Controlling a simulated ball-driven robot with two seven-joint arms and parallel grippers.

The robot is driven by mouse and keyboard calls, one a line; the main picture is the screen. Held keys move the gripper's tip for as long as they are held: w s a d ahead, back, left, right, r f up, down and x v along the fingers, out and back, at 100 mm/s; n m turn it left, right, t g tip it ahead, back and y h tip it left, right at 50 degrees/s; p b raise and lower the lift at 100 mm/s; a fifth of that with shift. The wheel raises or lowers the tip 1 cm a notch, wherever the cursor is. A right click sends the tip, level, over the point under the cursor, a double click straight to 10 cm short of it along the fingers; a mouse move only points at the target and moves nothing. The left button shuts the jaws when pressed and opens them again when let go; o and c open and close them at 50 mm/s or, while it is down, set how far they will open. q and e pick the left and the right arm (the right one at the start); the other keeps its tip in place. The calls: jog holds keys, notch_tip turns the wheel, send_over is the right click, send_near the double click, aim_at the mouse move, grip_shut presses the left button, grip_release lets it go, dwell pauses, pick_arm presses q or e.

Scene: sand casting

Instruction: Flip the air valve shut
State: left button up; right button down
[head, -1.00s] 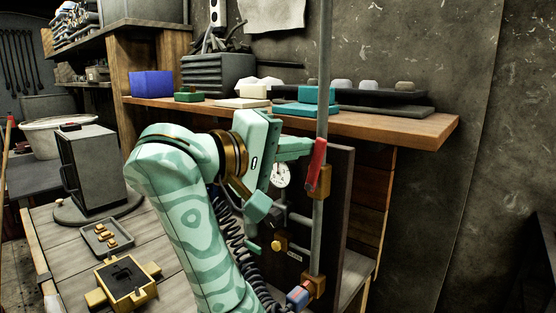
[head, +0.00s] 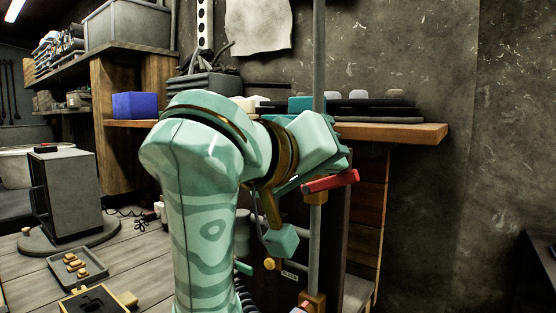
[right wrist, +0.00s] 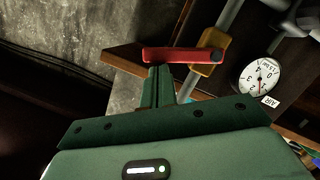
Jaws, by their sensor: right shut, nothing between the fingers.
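The air valve's red lever (head: 331,182) lies nearly crosswise to the vertical grey pipe, tilted slightly up at its right end. Its brass valve body (head: 315,198) sits on the pipe. In the right wrist view the red lever (right wrist: 178,55) runs left from the brass body (right wrist: 208,52). My right gripper (head: 342,172) is shut and empty. Its closed fingertips (right wrist: 158,72) are right against or very near the lever's free end; I cannot tell if they touch. My left gripper is not in view.
A dial gauge (right wrist: 261,77) with an AIR label is beside the pipe. A wooden shelf (head: 410,133) with several blocks is behind my right gripper. A grey furnace-like box (head: 75,190) and a small tray (head: 92,268) stand on the bench at left.

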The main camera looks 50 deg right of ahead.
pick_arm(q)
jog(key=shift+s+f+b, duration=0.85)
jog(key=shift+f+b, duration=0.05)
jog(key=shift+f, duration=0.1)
pick_arm(e)
jog(key=shift+s+d+f+m, duration=0.1)
jog(key=shift+s+f+m, duration=0.6)
jog(key=shift+f, duration=0.35)
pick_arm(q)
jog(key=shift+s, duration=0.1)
pick_arm(e)
jog(key=shift+s+f, duration=0.1)
jog(key=shift+f, duration=0.05)
notch_tip(320, 180, up, 5)
jog(key=p, duration=0.3)
pick_arm(q)
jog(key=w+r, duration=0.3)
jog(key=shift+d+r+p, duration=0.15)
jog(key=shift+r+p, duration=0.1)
jog(key=shift+p, duration=0.15)
pick_arm(e)
jog(key=a+r, duration=0.1)
jog(key=a, duration=0.8)
jog(key=shift+s+a+r, duration=0.3)
jog(key=shift+s+a, duration=0.05)
jog(key=shift+a, duration=0.05)
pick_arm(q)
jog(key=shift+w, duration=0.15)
